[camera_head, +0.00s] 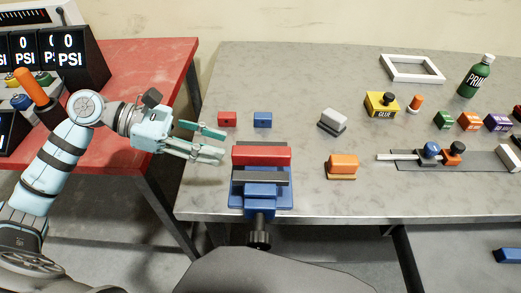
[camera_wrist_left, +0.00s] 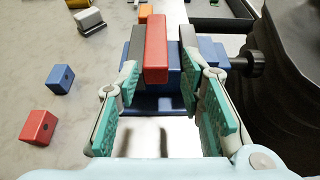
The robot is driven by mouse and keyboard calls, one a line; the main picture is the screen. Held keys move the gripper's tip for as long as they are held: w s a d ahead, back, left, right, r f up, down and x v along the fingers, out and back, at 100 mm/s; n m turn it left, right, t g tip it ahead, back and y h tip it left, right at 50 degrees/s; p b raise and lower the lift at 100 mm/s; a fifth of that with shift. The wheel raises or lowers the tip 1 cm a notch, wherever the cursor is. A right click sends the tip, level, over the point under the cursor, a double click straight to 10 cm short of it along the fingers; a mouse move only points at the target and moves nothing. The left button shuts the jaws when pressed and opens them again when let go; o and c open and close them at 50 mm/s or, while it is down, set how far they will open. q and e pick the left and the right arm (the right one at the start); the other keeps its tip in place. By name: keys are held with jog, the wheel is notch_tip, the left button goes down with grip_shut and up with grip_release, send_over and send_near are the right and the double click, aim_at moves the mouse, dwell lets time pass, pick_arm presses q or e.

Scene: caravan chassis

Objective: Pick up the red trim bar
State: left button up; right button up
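The red trim bar (camera_head: 262,156) lies across the top of a blue vise (camera_head: 238,199), between or on its dark grey jaws. My right gripper is in neither view.
A small red block (camera_head: 227,119) and a blue block (camera_head: 263,119) lie behind the vise. An orange block (camera_head: 341,166) and a white-grey block (camera_head: 332,121) stand to the right. A green bottle (camera_head: 476,75) stands farther back. Bare grey tabletop lies between them.

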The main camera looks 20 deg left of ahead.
aim_at(257, 150)
pick_arm(q)
jog(key=x, duration=0.4)
jog(key=r+p+x, duration=0.1)
jog(key=x, duration=0.2)
jog(key=shift+w+d, duration=0.2)
jog(key=shift+w, duration=0.1)
jog(key=shift+w+d+f, duration=0.15)
jog(key=shift+d+f, duration=0.05)
jog(key=shift+a, duration=0.1)
jog(key=c, duration=0.7)
grip_shut()
jog(key=shift+r, duration=0.15)
